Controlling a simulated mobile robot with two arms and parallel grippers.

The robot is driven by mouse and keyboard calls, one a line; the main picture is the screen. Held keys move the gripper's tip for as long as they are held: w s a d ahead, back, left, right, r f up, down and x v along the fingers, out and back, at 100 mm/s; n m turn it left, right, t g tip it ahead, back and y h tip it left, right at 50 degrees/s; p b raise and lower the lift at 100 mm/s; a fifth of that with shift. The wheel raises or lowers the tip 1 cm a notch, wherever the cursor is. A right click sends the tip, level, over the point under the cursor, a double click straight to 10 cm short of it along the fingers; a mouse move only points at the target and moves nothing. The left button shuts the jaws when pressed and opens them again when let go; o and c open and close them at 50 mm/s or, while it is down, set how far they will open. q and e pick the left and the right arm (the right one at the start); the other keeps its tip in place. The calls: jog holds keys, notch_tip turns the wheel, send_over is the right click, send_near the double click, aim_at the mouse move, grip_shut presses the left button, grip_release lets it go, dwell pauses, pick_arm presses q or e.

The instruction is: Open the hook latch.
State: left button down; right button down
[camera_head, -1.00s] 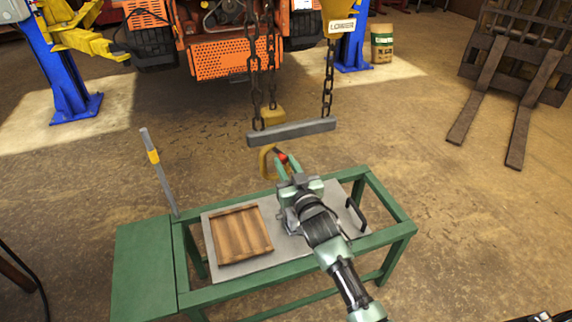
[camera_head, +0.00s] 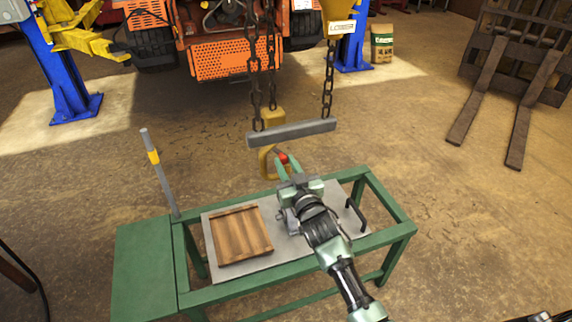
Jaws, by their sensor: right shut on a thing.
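A yellow hook (camera_head: 265,160) hangs just below the grey lifting bar (camera_head: 292,132), above the far edge of the green bench. A small red part (camera_head: 282,158) shows at the hook's right side; I take it to be its latch. My right gripper (camera_head: 284,164) reaches up from the bench side and is shut on the red part, its green fingers on either side. The gripper hides part of the hook. My left gripper is not in view.
The bar hangs on dark chains (camera_head: 328,85). The green bench (camera_head: 150,265) carries a metal plate with a wooden pallet (camera_head: 240,234) and a black handle (camera_head: 356,214). A grey lever (camera_head: 160,180) stands at left. Forklift forks (camera_head: 520,135) lie right.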

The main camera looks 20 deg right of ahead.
jog(key=shift+d+r+n+p, duration=0.2)
jog(key=shift+r+n+p, duration=0.45)
jog(key=shift+n, duration=1.2)
jog(key=shift+d+r+n+p, duration=0.2)
jog(key=shift+r+n+p, duration=0.45)
jog(key=shift+n, duration=1.25)
jog(key=shift+d+r+n+p, duration=0.2)
jog(key=shift+r+n+p, duration=0.45)
jog(key=shift+n, duration=1.2)
jog(key=shift+f, duration=0.15)
jog(key=c, duration=1.2)
grip_release()
jog(key=s, duration=0.7)
jog(key=shift+s+d, duration=0.15)
jog(key=shift+s, duration=0.25)
